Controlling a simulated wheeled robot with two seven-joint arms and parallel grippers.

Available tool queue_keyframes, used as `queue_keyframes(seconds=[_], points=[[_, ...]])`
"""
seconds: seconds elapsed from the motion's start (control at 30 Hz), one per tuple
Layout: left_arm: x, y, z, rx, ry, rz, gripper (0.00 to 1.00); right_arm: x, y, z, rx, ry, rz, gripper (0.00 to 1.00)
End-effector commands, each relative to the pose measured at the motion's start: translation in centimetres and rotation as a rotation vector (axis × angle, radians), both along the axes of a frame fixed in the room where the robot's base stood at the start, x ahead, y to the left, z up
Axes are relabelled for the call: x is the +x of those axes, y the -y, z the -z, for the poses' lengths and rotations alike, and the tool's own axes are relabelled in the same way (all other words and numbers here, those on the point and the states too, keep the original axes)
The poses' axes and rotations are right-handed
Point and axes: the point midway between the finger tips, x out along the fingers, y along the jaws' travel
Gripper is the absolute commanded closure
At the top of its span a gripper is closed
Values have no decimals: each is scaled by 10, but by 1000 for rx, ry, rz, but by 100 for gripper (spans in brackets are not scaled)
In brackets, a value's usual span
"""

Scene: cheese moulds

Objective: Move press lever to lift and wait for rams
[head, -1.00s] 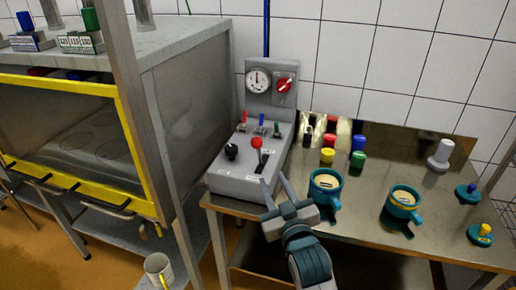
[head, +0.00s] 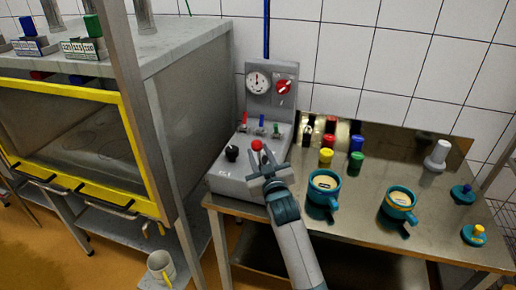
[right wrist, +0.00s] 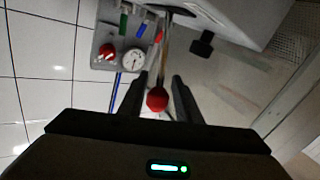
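The grey control console (head: 238,185) stands at the left end of the steel table. A lever with a red ball knob (head: 256,145) rises from its sloped face; the ball also shows in the right wrist view (right wrist: 157,100). My right gripper (head: 264,160) is over the console at this lever. In the right wrist view its two dark fingers (right wrist: 159,88) stand apart, one on each side of the lever, with visible gaps beside the red ball. My gripper hides part of the console face. The rams cannot be made out. My left gripper is not in view.
Beside the lever are a black knob (head: 232,153) and small red, blue and green switches (head: 262,126). A gauge (head: 257,82) and red dial (head: 284,87) are on the upright panel. Teal moulds (head: 323,197) and coloured cylinders stand to the right. A yellow-framed cabinet (head: 140,190) is left.

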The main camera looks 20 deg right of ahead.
Motion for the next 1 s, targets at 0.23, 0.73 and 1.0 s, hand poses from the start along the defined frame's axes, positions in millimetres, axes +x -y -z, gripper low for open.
queue_keyframes(seconds=[0.23, 0.73, 1.0], points=[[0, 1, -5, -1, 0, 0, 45, 17, 1, 0, 0, -1, 0, 69], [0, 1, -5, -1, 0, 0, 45, 19, 1, 0, 0, 0, 0, 100], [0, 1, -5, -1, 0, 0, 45, 19, 0, -3, 0, 6, -1, 100]])
